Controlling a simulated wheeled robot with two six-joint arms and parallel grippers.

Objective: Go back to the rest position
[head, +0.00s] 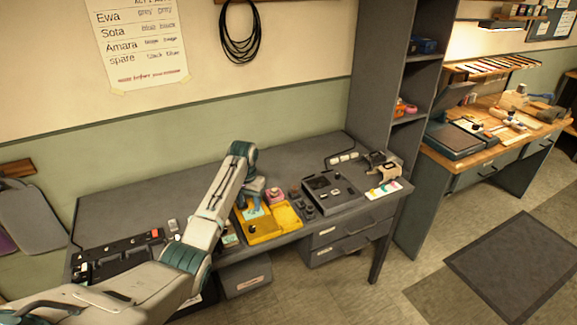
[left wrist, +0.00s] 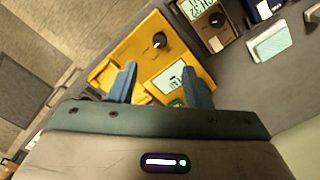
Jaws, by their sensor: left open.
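My left gripper (head: 257,194) reaches in from the left over the grey desk (head: 120,208). In the left wrist view its two blue-grey fingers (left wrist: 160,84) are apart, with nothing held between them. They are above a yellow device (left wrist: 118,60) that has a black knob (left wrist: 159,40) and a pale display (left wrist: 169,77). The yellow device also shows in the head view (head: 287,217), partly hidden by my gripper. I cannot tell how large the gap between fingers and device is. My right gripper is in neither view.
A black device (head: 331,191) stands right of the yellow one, with a white card (head: 383,189) beyond it. A black tray (head: 118,256) lies at the desk's left end. A tall grey shelf (head: 375,85) stands at the desk's right end. The desk's back middle is clear.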

